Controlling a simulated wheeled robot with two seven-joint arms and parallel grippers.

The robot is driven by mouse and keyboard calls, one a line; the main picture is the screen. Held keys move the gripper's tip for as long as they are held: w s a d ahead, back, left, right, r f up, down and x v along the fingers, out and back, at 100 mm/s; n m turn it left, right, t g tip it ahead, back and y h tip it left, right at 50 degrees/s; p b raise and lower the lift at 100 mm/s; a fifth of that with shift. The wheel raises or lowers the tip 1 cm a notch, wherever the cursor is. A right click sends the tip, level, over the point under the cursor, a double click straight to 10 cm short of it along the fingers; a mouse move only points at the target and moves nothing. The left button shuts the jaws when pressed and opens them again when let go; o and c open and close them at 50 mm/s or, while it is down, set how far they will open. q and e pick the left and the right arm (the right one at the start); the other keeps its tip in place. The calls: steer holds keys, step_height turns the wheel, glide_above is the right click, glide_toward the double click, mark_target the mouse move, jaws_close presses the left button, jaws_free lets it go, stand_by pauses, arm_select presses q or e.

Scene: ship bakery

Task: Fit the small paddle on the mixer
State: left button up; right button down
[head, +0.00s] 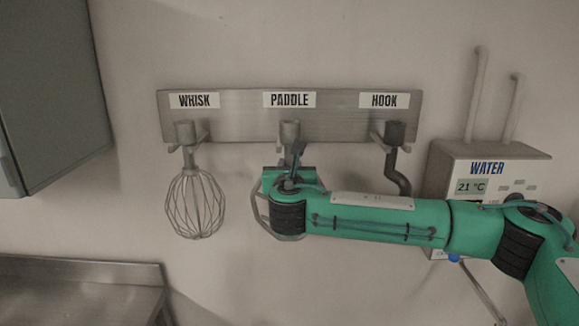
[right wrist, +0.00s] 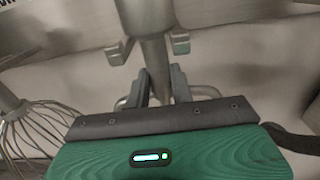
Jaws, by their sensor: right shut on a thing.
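The paddle (head: 290,130) hangs at the middle place of the wall rack, under the label PADDLE. Its grey loop shows below, partly hidden behind my right arm. My right gripper (head: 297,160) is at the paddle's shaft, just below the rack, and is shut on it. In the right wrist view the two dark fingers of the gripper (right wrist: 162,88) stand on either side of the paddle's shaft (right wrist: 157,55). The shaft's top is still between the rack's two prongs. The mixer and my left gripper are not in view.
The steel rack (head: 240,120) also holds a wire whisk (head: 196,203) at left and a dark hook (head: 398,178) at right, close to my arm. A water unit (head: 488,160) with pipes is on the right wall. A steel counter (head: 80,285) is at lower left.

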steer(key=shift+r, duration=0.2)
stand_by(0.5)
steer(key=shift+r+p, duration=0.35)
steer(key=shift+r, duration=0.15)
stand_by(0.5)
steer(key=s, duration=1.3)
stand_by(1.8)
stand_by(0.4)
